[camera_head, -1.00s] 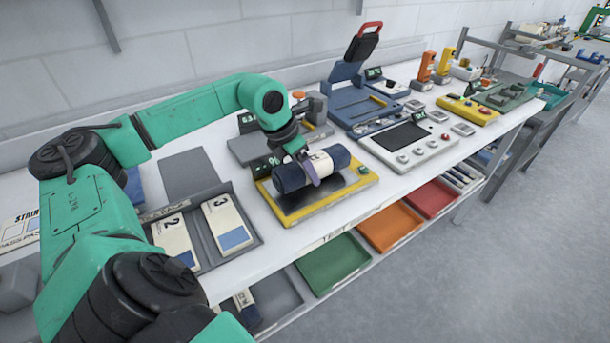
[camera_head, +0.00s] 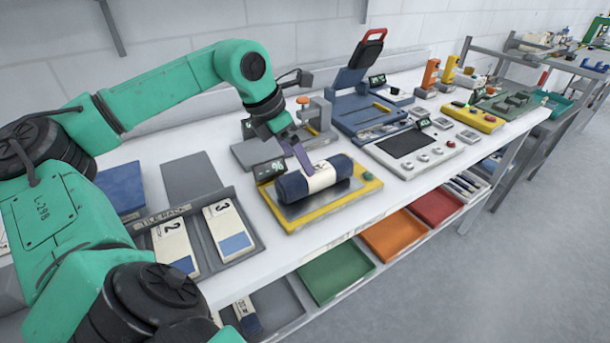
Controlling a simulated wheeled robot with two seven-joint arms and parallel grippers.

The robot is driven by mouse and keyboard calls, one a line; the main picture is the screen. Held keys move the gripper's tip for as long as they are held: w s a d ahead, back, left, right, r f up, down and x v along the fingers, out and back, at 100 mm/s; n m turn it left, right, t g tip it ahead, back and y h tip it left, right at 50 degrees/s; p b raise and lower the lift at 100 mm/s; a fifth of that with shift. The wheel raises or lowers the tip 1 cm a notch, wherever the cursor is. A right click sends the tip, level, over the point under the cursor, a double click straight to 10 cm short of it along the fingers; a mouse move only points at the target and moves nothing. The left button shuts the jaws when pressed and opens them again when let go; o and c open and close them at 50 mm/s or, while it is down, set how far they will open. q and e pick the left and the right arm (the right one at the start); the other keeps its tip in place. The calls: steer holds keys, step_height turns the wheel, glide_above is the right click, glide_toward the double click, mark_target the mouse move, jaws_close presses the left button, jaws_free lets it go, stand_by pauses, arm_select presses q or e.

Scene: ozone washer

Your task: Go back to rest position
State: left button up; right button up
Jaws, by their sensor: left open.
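My left gripper (camera_head: 302,158) is open, with its fingers just behind and above a dark blue roll with a white label band (camera_head: 322,176). The roll lies on its side on the metal plate of a yellow-framed scale (camera_head: 298,222). The fingers look clear of the roll, though a small gap or touch at its back edge is hard to tell. My left arm reaches in from the left over the bench. My right gripper is not in view.
A tile rack (camera_head: 246,255) with white numbered tiles stands left of the scale. A blue lidded press (camera_head: 352,121) and a white control panel (camera_head: 424,156) stand to the right. Green (camera_head: 336,272), orange (camera_head: 393,238) and red trays sit below the bench (camera_head: 218,288).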

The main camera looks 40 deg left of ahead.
arm_select(q)
steer(key=v, duration=0.3)
steer(key=shift+s+r, duration=0.1)
steer(key=shift+r, duration=0.1)
